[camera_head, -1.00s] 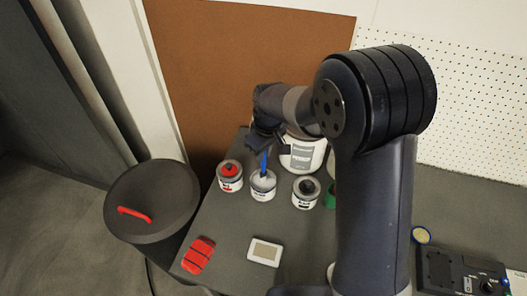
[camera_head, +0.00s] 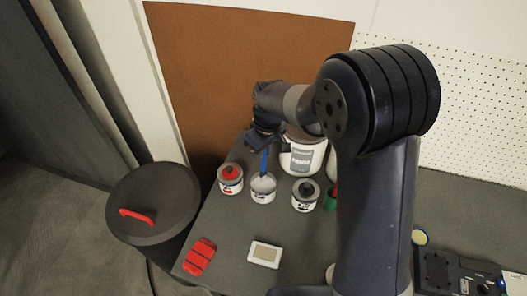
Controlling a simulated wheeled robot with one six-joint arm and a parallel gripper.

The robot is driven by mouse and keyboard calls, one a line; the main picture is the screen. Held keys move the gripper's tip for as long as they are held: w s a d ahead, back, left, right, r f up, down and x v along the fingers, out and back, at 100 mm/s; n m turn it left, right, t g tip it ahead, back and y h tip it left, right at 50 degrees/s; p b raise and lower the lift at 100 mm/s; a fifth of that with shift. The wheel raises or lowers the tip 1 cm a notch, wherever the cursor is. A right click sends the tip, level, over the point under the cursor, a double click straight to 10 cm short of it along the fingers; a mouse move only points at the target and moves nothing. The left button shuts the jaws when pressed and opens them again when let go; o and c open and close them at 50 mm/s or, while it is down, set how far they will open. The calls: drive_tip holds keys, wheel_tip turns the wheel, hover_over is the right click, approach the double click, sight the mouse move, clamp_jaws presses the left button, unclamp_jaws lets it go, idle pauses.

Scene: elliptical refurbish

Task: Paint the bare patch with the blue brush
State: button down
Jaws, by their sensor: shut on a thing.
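My gripper (camera_head: 266,138) is at the back left of the bench, pointing down over a small paint tin (camera_head: 263,195). It is shut on the blue brush (camera_head: 264,162), which hangs close to upright. The brush's lower end is at the mouth of the tin, over pale grey content; whether it touches cannot be told. No bare patch can be made out in this view.
A tin with a red top (camera_head: 230,178) and one with a dark top (camera_head: 305,194) flank the open tin. A large white tub (camera_head: 302,156) stands behind. A red block (camera_head: 199,257) and a white device (camera_head: 265,254) lie in front. A lidded bin (camera_head: 150,205) stands left.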

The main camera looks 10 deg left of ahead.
drive_tip(key=shift+r+p, duration=1.45)
drive_tip(key=shift+r, duration=0.9)
drive_tip(key=shift+s+f, duration=0.1)
